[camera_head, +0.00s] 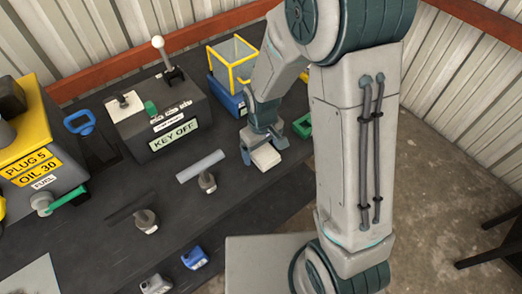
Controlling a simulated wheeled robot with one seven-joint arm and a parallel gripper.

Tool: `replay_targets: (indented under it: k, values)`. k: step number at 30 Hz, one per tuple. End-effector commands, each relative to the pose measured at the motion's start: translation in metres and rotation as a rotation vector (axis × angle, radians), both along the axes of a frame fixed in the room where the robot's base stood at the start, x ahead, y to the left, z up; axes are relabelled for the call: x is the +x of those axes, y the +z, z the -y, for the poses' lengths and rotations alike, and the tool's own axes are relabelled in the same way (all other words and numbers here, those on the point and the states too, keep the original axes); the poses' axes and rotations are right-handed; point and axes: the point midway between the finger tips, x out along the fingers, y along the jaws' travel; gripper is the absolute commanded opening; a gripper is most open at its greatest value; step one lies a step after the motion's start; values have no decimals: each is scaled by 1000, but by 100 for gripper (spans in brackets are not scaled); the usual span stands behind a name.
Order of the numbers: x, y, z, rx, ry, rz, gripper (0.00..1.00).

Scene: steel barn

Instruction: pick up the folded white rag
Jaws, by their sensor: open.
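The folded white rag (266,158) is a small pale block-like pad on the dark bench top, near the bench's right side. My gripper (264,140) points down over the rag, with its fingers at the rag's far part. The gripper is open. The fingers partly cover the rag, and I cannot tell whether they touch it or whether the rag sits between them.
A grey-headed tool (203,170) lies left of the rag. A green piece (302,124) and a blue container with a yellow frame (229,92) stand behind. A "KEY OFF" box (155,117) stands at back left. Bare bench (235,200) lies in front.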

Motion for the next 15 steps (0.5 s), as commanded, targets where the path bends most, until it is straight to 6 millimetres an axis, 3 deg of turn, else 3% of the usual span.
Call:
replay_targets:
  k: [2, 7, 15]
  values:
    - [0, 0, 0, 0, 0, 0, 87]
    - [0, 0, 0, 0, 0, 0, 40]
    - [0, 1, 0, 1, 0, 1, 38]
